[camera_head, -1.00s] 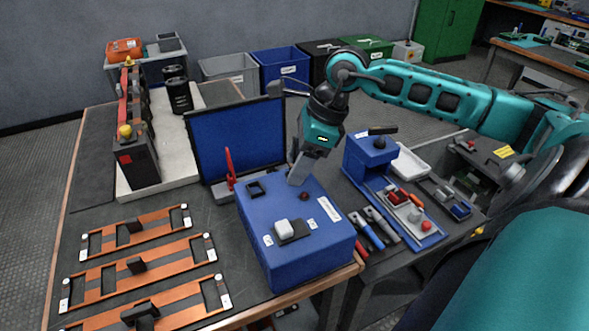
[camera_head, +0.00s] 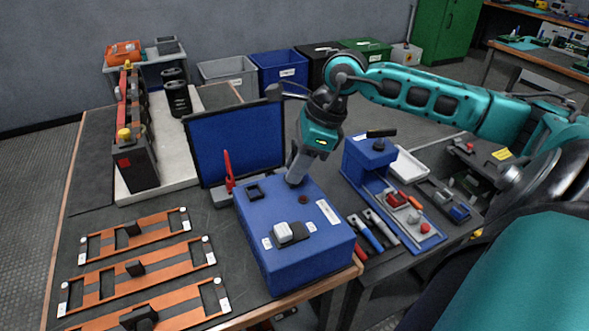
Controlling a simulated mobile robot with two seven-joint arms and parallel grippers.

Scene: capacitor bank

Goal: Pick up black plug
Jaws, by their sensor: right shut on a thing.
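My right gripper (camera_head: 294,181) points down at the back of the blue box (camera_head: 308,268), near its top face. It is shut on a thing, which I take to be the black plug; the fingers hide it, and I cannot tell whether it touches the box. A black square socket (camera_head: 254,192) is on the box top, left of the gripper. A red button (camera_head: 303,199) is just in front of the gripper. My left gripper is not in view.
A blue panel (camera_head: 235,145) stands behind the box, with a red lever (camera_head: 228,170) in front of it. A blue tool holder (camera_head: 369,160) and pliers (camera_head: 366,232) are right of the box. Copper-coloured bars (camera_head: 140,268) lie at left on the table.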

